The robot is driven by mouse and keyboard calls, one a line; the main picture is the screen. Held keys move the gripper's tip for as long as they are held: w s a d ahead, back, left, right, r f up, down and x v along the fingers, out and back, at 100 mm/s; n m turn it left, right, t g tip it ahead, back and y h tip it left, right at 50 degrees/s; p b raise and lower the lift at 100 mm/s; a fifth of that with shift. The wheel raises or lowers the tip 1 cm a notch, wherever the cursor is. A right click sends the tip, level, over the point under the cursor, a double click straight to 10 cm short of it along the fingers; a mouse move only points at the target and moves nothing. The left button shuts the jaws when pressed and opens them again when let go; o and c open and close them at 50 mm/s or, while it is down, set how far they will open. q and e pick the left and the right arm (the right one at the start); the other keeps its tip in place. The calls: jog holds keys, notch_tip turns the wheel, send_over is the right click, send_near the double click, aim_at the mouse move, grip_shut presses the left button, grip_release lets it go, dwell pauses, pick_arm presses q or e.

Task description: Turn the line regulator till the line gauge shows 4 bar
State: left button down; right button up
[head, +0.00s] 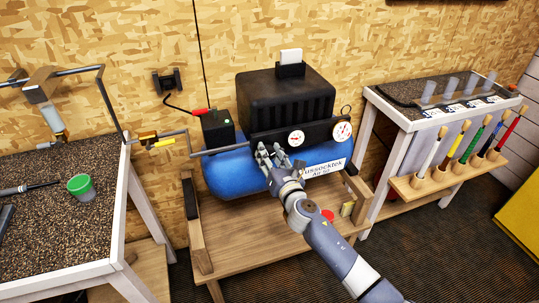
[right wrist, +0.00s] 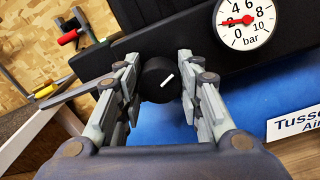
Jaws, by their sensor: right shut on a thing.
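The line regulator is a round black knob (right wrist: 158,82) with a white mark, in the right wrist view. My right gripper (right wrist: 157,88) is shut on it, one finger on each side. In the head view my right gripper (head: 268,153) reaches the front of the compressor, and its fingers mostly hide the knob. The line gauge (right wrist: 245,22) is a white dial beside the knob; its red needle points left, near 2 bar. It also shows in the head view (head: 296,138), too small to read. My left gripper is not in view.
The compressor has a blue tank (head: 228,172) and a black housing (head: 290,100), on a wooden bench (head: 250,235). A second gauge (head: 342,131) is at its right. A gravel-topped table (head: 45,225) stands left; a rack of coloured shafts (head: 445,180) stands right.

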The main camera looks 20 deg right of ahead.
jog(key=m+b, duration=0.1)
jog(key=m, duration=0.5)
jog(key=m+b, duration=0.1)
jog(key=m, duration=0.4)
dwell(0.6)
jog(key=o, duration=1.1)
jog(key=shift+c, duration=0.2)
jog(key=shift+d, duration=0.1)
jog(key=shift+f, duration=0.1)
jog(key=s, duration=1.2)
jog(key=shift+d, duration=0.25)
